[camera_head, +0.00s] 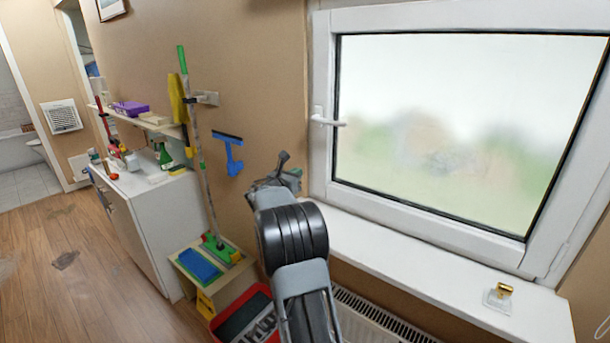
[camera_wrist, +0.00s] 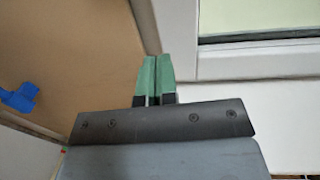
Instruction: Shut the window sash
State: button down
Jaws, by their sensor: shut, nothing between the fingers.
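The white window sash (camera_head: 432,212) with its pane fills the right of the head view. Its white handle (camera_head: 328,119) on the left side lies level, pointing right. The sash looks near its frame (camera_head: 319,60); I cannot tell whether a small gap is left. My gripper (camera_head: 294,172) is at the wall just left of the window's lower left corner, below the handle. In the wrist view its green fingertips (camera_wrist: 156,75) are together and empty, beside the white window frame (camera_wrist: 181,35). I cannot tell whether they touch it. The handle is out of the wrist view.
A white sill (camera_head: 400,255) runs under the window, with a small gold-topped item (camera_head: 499,296) at its right. A radiator (camera_head: 365,318) is below. Left of my arm are a blue squeegee (camera_head: 229,154), a broom (camera_head: 198,140), a small stand and a white cabinet (camera_head: 150,225).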

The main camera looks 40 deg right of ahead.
jog(key=w+b+v, duration=0.1)
jog(key=b+v, duration=0.1)
jog(key=v, duration=0.9)
